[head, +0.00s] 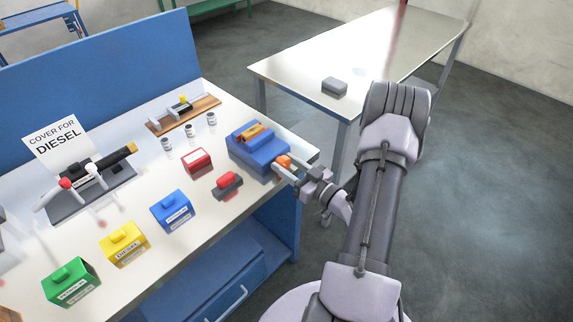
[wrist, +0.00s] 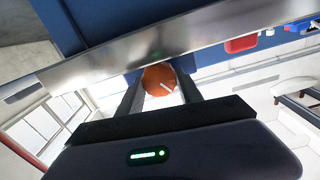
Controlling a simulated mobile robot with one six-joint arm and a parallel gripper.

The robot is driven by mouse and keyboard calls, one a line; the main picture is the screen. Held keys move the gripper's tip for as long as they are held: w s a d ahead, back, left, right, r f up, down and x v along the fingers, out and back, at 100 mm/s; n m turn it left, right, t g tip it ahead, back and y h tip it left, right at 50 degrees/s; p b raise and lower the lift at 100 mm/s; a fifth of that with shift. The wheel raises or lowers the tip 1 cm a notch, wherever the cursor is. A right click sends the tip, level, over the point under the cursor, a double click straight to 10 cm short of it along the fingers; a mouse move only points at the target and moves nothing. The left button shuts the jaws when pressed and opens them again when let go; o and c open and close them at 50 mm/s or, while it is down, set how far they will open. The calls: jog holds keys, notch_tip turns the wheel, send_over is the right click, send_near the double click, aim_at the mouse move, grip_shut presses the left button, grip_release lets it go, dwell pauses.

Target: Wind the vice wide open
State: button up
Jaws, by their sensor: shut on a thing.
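The blue vice (head: 258,149) stands at the right end of the white workbench. A wooden-coloured piece (head: 250,132) shows at the top of the vice, at its jaws; I cannot tell how wide the jaws stand. An orange knob (head: 284,162) is on the vice's near right side. My gripper (head: 283,172) reaches the knob from the right and is shut on it. In the wrist view the round orange knob (wrist: 159,79), with a white mark on its face, sits between my two fingers (wrist: 160,92).
A red block (head: 228,186) lies left of my gripper. Red (head: 197,161), blue (head: 172,211), yellow (head: 124,242) and green (head: 71,282) boxes stand along the workbench (head: 150,190). A second table (head: 300,75) with a grey block (head: 334,86) stands behind. Floor at right is clear.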

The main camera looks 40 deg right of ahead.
jog(key=shift+n, duration=0.3)
jog(key=n+b, duration=0.2)
jog(key=n, duration=0.1)
jog(key=shift+a+f+b, duration=0.1)
jog(key=shift+f+b, duration=0.05)
jog(key=shift+b, duration=0.15)
jog(key=shift+n+b, duration=0.7)
jog(key=shift+n, duration=0.4)
jog(key=o, duration=1.4)
jog(key=shift+c, duration=0.2)
jog(key=shift+s, duration=0.15)
